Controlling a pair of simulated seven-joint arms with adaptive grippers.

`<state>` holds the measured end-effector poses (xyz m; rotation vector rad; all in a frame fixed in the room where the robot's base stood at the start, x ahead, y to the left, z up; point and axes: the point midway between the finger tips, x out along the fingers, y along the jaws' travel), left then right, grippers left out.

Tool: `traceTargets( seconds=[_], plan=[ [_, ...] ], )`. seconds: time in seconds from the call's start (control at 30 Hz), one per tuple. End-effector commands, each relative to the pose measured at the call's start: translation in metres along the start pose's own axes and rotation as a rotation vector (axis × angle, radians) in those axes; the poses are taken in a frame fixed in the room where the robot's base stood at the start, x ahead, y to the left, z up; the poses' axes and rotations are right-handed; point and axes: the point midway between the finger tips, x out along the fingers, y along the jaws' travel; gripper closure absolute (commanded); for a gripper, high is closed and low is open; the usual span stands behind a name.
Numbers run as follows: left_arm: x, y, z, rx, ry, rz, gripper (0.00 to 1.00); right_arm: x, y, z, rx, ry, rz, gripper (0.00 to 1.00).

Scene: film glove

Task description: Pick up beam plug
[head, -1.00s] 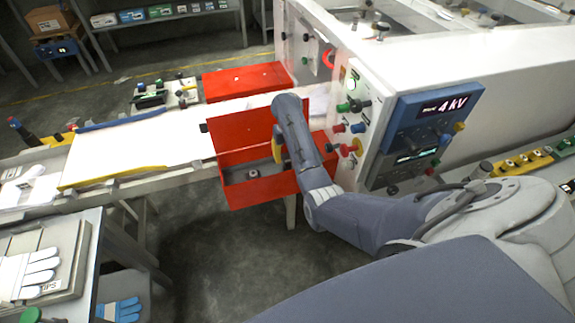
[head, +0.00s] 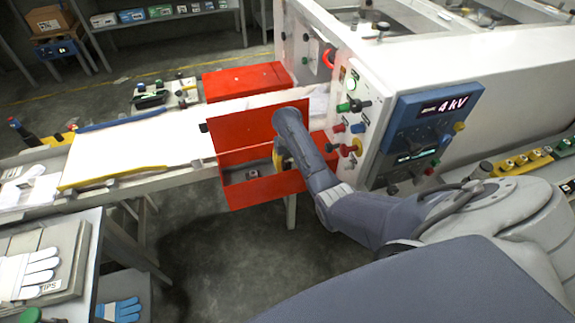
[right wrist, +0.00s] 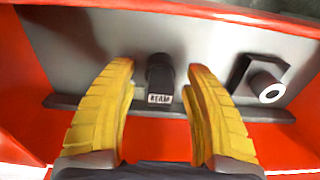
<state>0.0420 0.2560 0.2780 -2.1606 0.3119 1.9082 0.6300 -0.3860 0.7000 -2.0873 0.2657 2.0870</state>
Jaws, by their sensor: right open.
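The beam plug (right wrist: 160,82) is a dark upright piece with a white label reading BEAM, in the right wrist view. It stands by a dark rail inside an open red box, whose front wall (head: 262,193) shows in the head view. My right gripper (right wrist: 162,95) is open, with one yellow finger on each side of the plug and visible gaps between. In the head view my right gripper (head: 279,158) reaches down into the box, and its fingers are partly hidden by the arm. I cannot make out the plug there. My left gripper is out of view.
A dark holder with a pale-ended cylinder (right wrist: 267,88) sits right of the plug. The red lid (head: 235,132) stands raised behind the box. A control panel (head: 420,125) with knobs is close on the right. A white belt (head: 125,150) lies left.

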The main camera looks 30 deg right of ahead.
Motion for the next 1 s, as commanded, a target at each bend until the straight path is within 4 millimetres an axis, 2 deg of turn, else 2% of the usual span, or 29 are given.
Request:
traceTargets(
  seconds=[0.07,0.4,0.77,0.87,1.0],
  plan=[
    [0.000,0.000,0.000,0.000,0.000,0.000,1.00,0.000,0.000,0.000,0.000,0.000,0.000,0.58],
    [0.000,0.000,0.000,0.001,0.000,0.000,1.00,0.000,0.000,0.000,0.000,0.000,-0.001,0.97],
    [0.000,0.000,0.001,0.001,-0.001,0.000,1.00,-0.001,-0.001,0.000,0.000,0.000,-0.001,0.99],
    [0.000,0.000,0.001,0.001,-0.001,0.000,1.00,-0.005,-0.001,-0.001,-0.001,0.001,-0.002,0.99],
    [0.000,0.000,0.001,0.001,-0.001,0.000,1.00,-0.021,-0.002,-0.001,-0.001,0.003,-0.004,0.99]
  ],
)
